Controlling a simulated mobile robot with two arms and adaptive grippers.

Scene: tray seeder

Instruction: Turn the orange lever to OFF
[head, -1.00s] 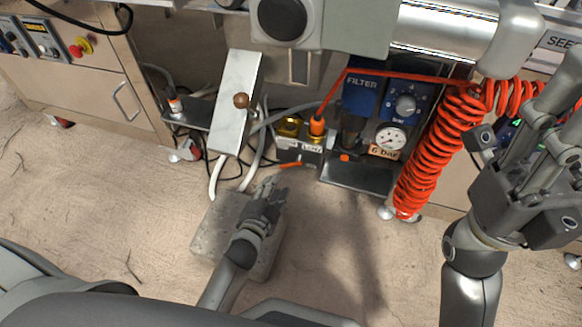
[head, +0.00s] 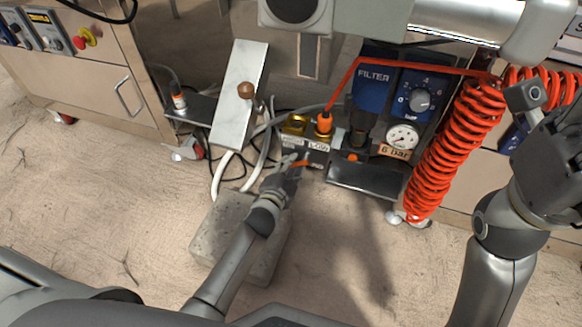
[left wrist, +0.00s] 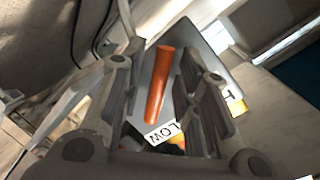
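The orange lever (head: 300,163) sits low on the front of a small metal valve block (head: 313,146), below its brass and orange fittings. My left gripper (head: 292,163) is at the lever in the head view. In the left wrist view, my left gripper (left wrist: 155,95) is open, its fingers on either side of the lever. My right gripper (head: 545,140) is at the right edge, away from the lever; its fingers are partly cut off.
A tilted metal plate with a brown knob (head: 246,91) stands left of the valve. The filter unit (head: 372,92), pressure gauge (head: 403,137) and coiled red hose (head: 450,150) are to its right. A grey block (head: 212,232) lies on the floor beneath my left arm.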

